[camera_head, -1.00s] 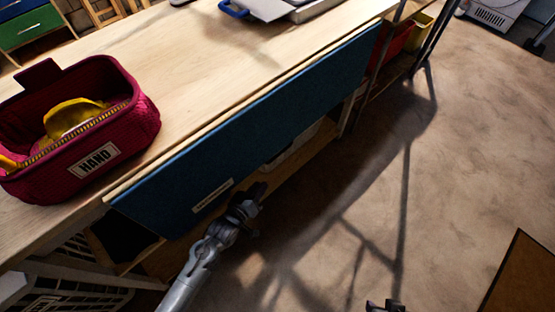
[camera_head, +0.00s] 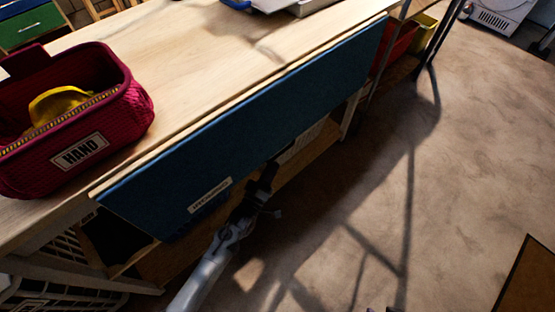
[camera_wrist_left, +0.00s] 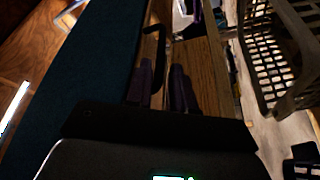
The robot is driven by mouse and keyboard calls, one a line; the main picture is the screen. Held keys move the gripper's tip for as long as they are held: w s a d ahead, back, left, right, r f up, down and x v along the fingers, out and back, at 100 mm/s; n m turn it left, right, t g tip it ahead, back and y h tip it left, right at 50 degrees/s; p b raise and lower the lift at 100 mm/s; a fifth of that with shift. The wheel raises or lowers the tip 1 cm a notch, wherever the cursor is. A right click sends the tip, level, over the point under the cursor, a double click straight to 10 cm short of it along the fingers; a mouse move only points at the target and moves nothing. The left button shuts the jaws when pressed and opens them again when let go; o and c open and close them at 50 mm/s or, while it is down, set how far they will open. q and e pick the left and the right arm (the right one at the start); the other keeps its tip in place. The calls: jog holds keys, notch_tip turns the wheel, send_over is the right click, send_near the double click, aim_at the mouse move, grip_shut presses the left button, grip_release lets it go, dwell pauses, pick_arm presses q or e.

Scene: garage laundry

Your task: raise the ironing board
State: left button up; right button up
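The ironing board (camera_head: 290,115) is a dark blue panel with a pale label, hanging folded down along the front edge of the wooden table. In the left wrist view its dark blue face (camera_wrist_left: 85,75) fills the left side. My left gripper (camera_head: 268,176) is at the board's lower edge, below its middle. In the left wrist view its two fingers (camera_wrist_left: 161,88) are apart, with wood showing between them. A dark bent bar (camera_wrist_left: 157,40) shows just beyond the fingertips; I cannot tell whether they touch it. Only tiny dark tips, likely my right gripper, show at the head view's bottom edge.
A maroon basket labelled HAND (camera_head: 78,150) with yellow cloth stands on the table (camera_head: 190,70). A white slatted laundry basket (camera_head: 60,295) is at lower left, and a dark slatted basket (camera_wrist_left: 275,60) shows in the wrist view. The floor (camera_head: 470,150) to the right is mostly clear.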

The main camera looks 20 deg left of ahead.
aim_at(277, 157)
pick_arm(q)
jog(key=b+x, duration=0.2)
jog(key=x, duration=0.3)
grip_shut()
dwell(0.3)
